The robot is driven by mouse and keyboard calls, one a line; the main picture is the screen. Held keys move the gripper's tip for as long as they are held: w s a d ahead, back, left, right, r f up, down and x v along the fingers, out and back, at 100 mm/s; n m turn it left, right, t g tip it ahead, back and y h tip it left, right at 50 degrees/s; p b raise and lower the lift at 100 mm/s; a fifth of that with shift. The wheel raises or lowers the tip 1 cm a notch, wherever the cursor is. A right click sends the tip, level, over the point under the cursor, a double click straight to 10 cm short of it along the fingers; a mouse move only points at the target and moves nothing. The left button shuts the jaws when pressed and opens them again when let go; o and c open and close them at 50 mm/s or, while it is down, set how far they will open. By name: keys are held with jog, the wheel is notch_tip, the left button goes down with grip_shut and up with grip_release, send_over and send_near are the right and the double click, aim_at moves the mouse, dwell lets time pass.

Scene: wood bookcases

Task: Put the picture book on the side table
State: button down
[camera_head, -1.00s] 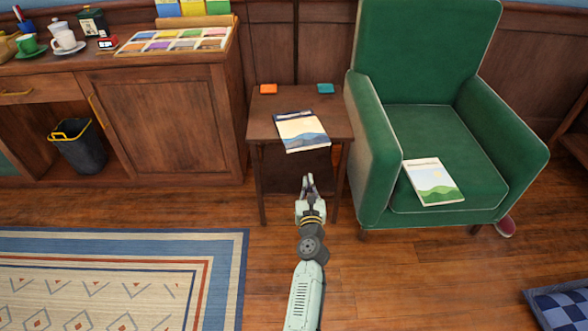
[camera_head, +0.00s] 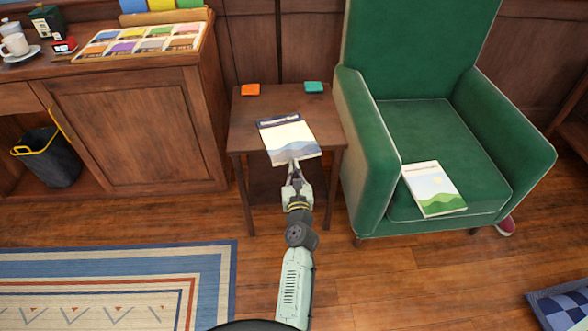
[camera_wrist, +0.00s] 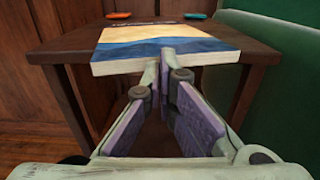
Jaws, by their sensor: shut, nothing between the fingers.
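A book with a dark title band, pale sky and blue hills (camera_head: 288,137) lies flat on the wooden side table (camera_head: 244,125), its near edge jutting slightly past the table's front edge. My gripper (camera_head: 294,165) is shut and empty right at that near edge. In the wrist view, the fingertips (camera_wrist: 167,56) come together in front of the book (camera_wrist: 160,45); I cannot tell whether they touch it. A second book with green hills (camera_head: 434,190) lies on the seat of the green armchair (camera_head: 420,130). Which one is the picture book I cannot tell.
An orange item (camera_head: 250,90) and a teal item (camera_head: 314,87) lie at the table's back. A wooden cabinet (camera_head: 140,125) stands left, with a bin (camera_head: 48,158) in its open bay. The armchair closely flanks the table's right. A rug (camera_head: 120,285) covers the floor at front left.

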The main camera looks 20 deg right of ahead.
jog(key=shift+w, duration=0.15)
jog(key=shift+x, duration=1.8)
